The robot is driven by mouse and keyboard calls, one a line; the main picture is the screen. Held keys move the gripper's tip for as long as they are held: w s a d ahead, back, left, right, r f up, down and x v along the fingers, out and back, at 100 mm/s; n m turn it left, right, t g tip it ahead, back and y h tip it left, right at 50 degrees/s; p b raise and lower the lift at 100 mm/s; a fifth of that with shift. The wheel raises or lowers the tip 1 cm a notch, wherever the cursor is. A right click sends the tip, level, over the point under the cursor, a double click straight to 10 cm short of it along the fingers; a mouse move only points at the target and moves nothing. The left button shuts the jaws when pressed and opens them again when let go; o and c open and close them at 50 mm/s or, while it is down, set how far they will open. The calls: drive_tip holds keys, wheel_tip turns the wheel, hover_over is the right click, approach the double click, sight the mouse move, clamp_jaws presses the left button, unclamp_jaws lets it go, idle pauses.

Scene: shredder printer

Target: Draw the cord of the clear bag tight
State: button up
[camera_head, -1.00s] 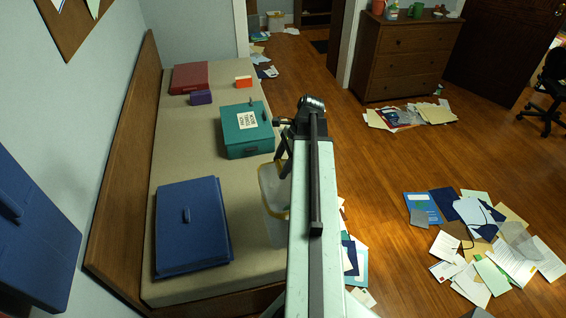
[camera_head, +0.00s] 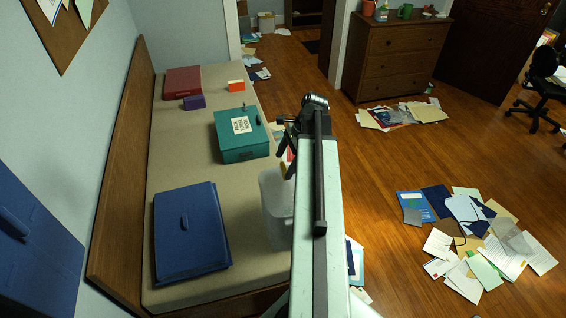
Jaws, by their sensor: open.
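The clear bag (camera_head: 277,208) is a pale, see-through shape at the right edge of the bed, just left of my arm. My arm hides its right side. A small yellow piece, likely its cord (camera_head: 284,173), shows at the top of the bag, close under my gripper. My gripper (camera_head: 284,160) is dark, points down over the bag's top and is open. The arm partly covers it, and I cannot tell whether it touches the cord.
On the bed (camera_head: 185,130) lie a blue case (camera_head: 188,232), a teal box (camera_head: 240,145), a red binder (camera_head: 183,82) and small purple and orange boxes. Papers (camera_head: 480,250) litter the floor at right. A dresser (camera_head: 398,55) stands at the back.

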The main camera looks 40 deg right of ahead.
drive_tip(key=p+v, duration=0.3)
drive_tip(key=v, duration=0.2)
drive_tip(key=shift+r, duration=0.1)
drive_tip(key=w+a+n+g, duration=0.1)
drive_tip(key=w+a+n, duration=0.3)
drive_tip(key=a, duration=0.7)
drive_tip(key=w+a+n+g, duration=0.1)
drive_tip(key=w+a+n, duration=0.1)
drive_tip(key=w+a, duration=0.7)
drive_tip(key=s+a+f+n+h, duration=0.1)
drive_tip(key=a+n+h, duration=0.1)
drive_tip(key=a+n, duration=0.7)
drive_tip(key=s+a+f+n+h, duration=0.1)
drive_tip(key=s+a+n, duration=0.1)
drive_tip(key=a+n, duration=0.6)
drive_tip(key=shift+a+n+h, duration=0.4)
drive_tip(key=shift+a, duration=0.35)
